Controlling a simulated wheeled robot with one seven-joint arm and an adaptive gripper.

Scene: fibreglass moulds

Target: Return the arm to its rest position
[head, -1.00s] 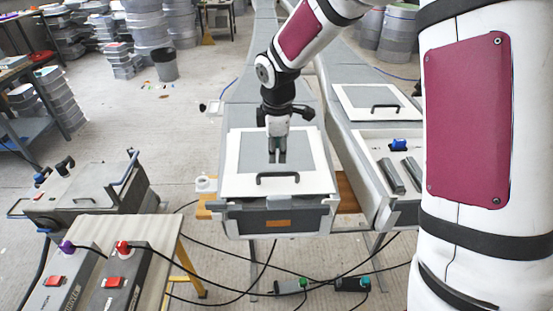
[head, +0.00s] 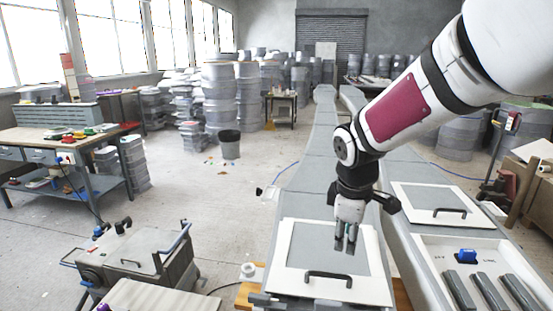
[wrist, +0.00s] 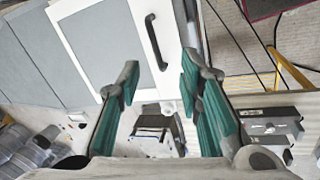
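My gripper (head: 346,240) is at the end of my white and maroon arm, over the pale lid (head: 288,262) of the near mould box in the head view. Its green-padded fingers stand apart in the wrist view (wrist: 160,88), with nothing between them. The lid has a grey centre panel and a dark handle (head: 328,276), which also shows in the wrist view (wrist: 155,42). The fingers appear just behind the handle in the head view. Their height above the lid is hard to tell.
A second lid (head: 412,214) and an open tray with dark bars and a blue item (head: 467,256) lie to the right. A grey cart (head: 135,262) stands at the left. A workbench (head: 75,150) and a bin (head: 229,145) are farther back. Open floor lies between them.

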